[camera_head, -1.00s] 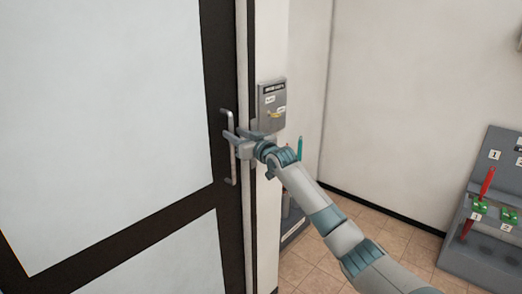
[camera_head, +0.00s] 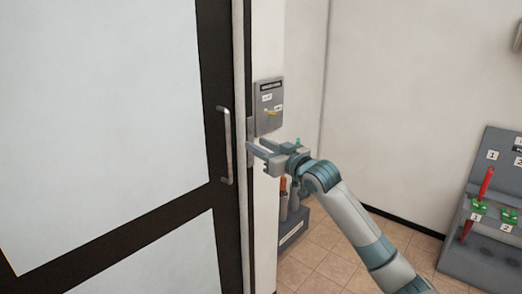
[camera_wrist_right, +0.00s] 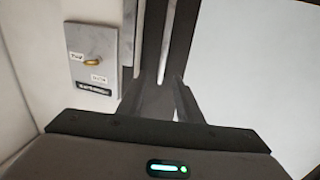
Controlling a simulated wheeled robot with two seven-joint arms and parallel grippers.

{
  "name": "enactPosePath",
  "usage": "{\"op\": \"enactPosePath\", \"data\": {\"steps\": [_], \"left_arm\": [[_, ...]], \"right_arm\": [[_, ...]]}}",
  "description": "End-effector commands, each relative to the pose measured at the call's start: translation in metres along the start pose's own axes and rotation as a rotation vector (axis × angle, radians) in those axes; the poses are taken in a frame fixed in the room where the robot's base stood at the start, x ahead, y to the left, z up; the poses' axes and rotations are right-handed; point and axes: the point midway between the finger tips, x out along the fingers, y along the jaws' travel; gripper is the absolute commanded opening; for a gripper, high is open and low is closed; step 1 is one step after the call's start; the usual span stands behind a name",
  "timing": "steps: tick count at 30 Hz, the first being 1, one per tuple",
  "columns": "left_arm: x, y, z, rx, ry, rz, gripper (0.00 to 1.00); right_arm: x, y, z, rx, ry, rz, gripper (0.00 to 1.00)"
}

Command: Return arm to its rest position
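My right gripper (camera_head: 257,153) is in front of the door frame, to the right of the door handle (camera_head: 227,145) and below the grey wall box. Its two fingers are apart with nothing between them, and it is clear of the handle. In the right wrist view, the fingers (camera_wrist_right: 160,98) spread on either side of the dark door edge. My right arm comes in from the lower right. My left gripper is in neither view.
A door (camera_head: 100,130) with pale panels and a dark frame fills the left. A grey wall box (camera_head: 269,106) with a yellow knob also shows in the wrist view (camera_wrist_right: 93,60). A grey rack (camera_head: 490,250) stands at right. A grey holder (camera_head: 292,232) stands behind the gripper.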

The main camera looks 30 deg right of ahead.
Motion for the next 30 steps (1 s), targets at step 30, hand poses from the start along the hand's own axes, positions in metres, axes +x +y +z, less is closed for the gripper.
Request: {"op": "enactPosePath", "data": {"steps": [30], "left_arm": [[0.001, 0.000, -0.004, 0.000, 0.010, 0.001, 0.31]], "right_arm": [[0.008, 0.006, 0.083, 0.026, -0.084, 0.031, 0.33]]}}
